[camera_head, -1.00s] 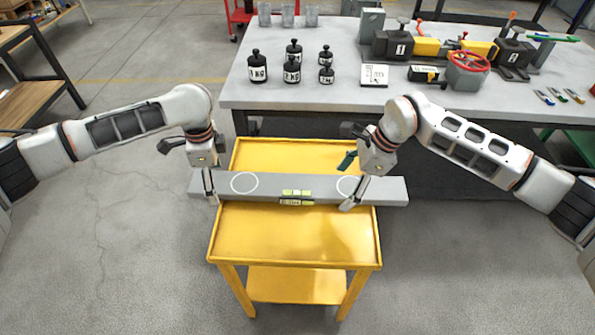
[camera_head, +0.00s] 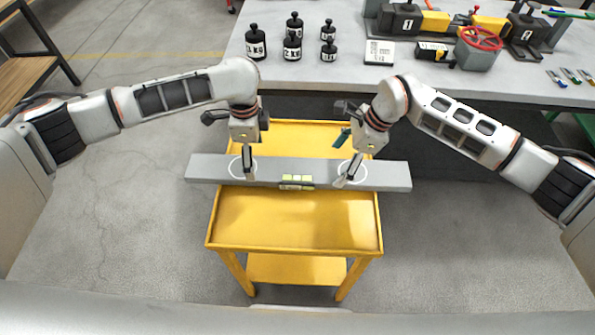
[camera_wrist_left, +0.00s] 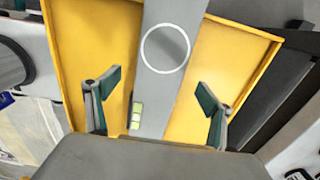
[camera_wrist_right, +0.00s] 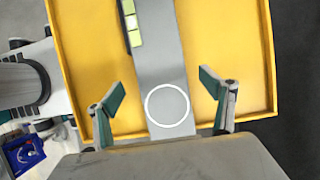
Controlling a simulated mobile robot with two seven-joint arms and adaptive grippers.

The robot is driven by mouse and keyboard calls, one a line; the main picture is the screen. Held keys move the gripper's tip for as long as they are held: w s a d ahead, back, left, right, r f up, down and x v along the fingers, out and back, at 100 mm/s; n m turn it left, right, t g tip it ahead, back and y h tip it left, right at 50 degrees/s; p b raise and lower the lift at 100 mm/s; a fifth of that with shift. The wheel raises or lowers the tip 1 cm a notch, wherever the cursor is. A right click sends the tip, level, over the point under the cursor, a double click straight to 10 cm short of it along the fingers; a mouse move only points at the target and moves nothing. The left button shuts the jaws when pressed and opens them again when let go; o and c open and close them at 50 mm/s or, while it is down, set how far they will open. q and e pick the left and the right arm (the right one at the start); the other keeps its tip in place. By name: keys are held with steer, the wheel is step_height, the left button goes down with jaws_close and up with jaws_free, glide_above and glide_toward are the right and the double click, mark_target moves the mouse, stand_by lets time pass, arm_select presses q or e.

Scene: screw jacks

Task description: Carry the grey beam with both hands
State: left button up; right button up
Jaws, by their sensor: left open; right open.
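The grey beam (camera_head: 275,173) lies across the yellow cart (camera_head: 290,232), both ends overhanging its sides. It has a white ring near each end and a yellow-green level between them. My left gripper (camera_head: 248,172) is open above the left ring; in the left wrist view its fingers (camera_wrist_left: 157,100) are apart, with the beam (camera_wrist_left: 170,75) and its ring ahead between them. My right gripper (camera_head: 346,178) is open at the right ring; in the right wrist view its fingers (camera_wrist_right: 166,100) stand on either side of the beam (camera_wrist_right: 160,65). I cannot tell whether any finger touches the beam.
A grey workbench (camera_head: 345,80) stands behind the cart. It carries several black weights (camera_head: 292,47), a device with a red handwheel (camera_head: 478,45) and yellow-and-black jacks (camera_head: 400,20). Grey floor is open to the left of the cart.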

mark_target(257, 167)
arm_select(q)
steer(key=shift+f, duration=2.2)
arm_select(e)
steer(key=shift+x, duration=2.15)
arm_select(q)
steer(key=c, duration=2.2)
arm_select(e)
steer(key=c, duration=2.2)
arm_select(q)
steer(key=shift+w+r, duration=0.2)
arm_select(e)
steer(key=shift+w+a+r, duration=0.15)
steer(key=shift+w+r, duration=0.05)
steer(key=shift+r, duration=0.05)
